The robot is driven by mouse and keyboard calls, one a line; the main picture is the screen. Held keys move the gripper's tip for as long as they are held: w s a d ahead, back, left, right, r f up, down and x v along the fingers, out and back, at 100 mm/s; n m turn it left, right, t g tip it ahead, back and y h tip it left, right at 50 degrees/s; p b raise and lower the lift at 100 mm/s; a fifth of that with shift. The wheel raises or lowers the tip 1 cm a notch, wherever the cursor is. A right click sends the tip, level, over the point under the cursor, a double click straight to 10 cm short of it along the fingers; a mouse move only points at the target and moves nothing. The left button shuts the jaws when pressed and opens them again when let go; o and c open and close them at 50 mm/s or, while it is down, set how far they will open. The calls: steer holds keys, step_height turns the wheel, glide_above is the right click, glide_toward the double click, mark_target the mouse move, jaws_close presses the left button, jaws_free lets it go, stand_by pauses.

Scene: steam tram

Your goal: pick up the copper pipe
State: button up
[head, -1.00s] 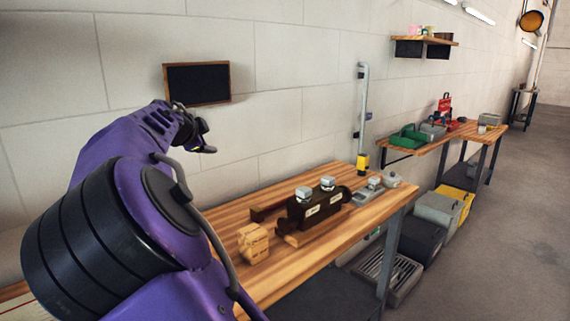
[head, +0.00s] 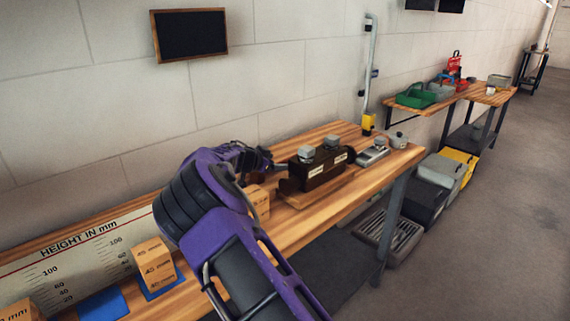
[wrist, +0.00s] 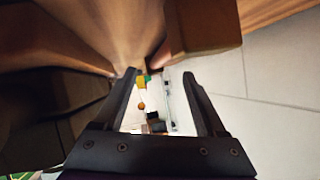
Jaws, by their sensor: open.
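I cannot pick out a copper pipe for certain in either view. In the head view my gripper (head: 274,166) is low over the wooden bench (head: 345,197), at the left end of a dark box (head: 320,171) with two grey caps. My arm hides part of that spot. In the wrist view my gripper (wrist: 160,80) is open, with nothing seen between its fingers. Brown surfaces lie close on the left and a brown block (wrist: 205,25) is close at the top; I cannot tell whether either is the pipe.
A wooden block (head: 261,204) stands beside my arm. Another block (head: 152,261) sits on a blue pad by a height scale (head: 75,254). The grey wall pipe (head: 370,65) is behind the bench.

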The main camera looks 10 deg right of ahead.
mark_target(283, 161)
steer(key=shift+a+x, duration=0.25)
steer(key=shift+x, duration=3)
steer(key=shift+w, duration=0.15)
jaws_close()
